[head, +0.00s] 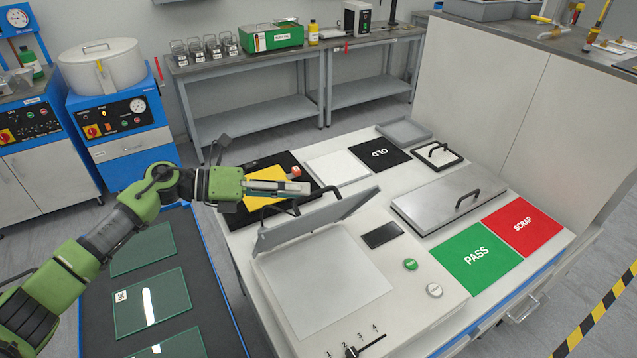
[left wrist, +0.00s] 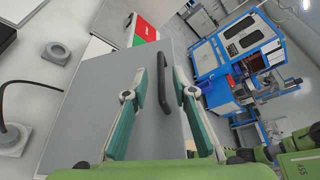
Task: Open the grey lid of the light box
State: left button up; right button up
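The light box (head: 432,290) stands on the white bench, with its pale panel (head: 325,280) uncovered. Its grey lid (head: 318,220) is raised and tilted back at the panel's far edge. The lid's black handle (head: 270,212) is on the far side, partly hidden. My left gripper (head: 308,187) is just behind and above the lid. In the left wrist view the fingers of my left gripper (left wrist: 160,80) are apart. The black handle (left wrist: 166,88) appears between them, in front of the grey lid (left wrist: 105,110); I see no grip on it. My right gripper is not in view.
A black mat with a yellow sheet (head: 265,187) lies behind the lid. A closed metal cover (head: 445,200), green PASS mat (head: 477,257) and red SCRAP mat (head: 523,225) are at the right. Glass plates (head: 152,302) lie on a dark table at left.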

aim_at(319, 192)
pick_arm(q)
jog(key=p+x, duration=0.1)
jog(key=x, duration=0.3)
jog(key=shift+d+r, duration=0.1)
jog(key=shift+d, duration=0.15)
jog(key=shift+w+d+f+p, duration=0.25)
jog(key=shift+d+p, duration=0.1)
jog(key=shift+d, duration=0.2)
jog(key=shift+f, duration=0.1)
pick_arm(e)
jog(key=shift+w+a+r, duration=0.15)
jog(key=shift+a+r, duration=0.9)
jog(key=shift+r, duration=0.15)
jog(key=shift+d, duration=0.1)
pick_arm(q)
grip_shut()
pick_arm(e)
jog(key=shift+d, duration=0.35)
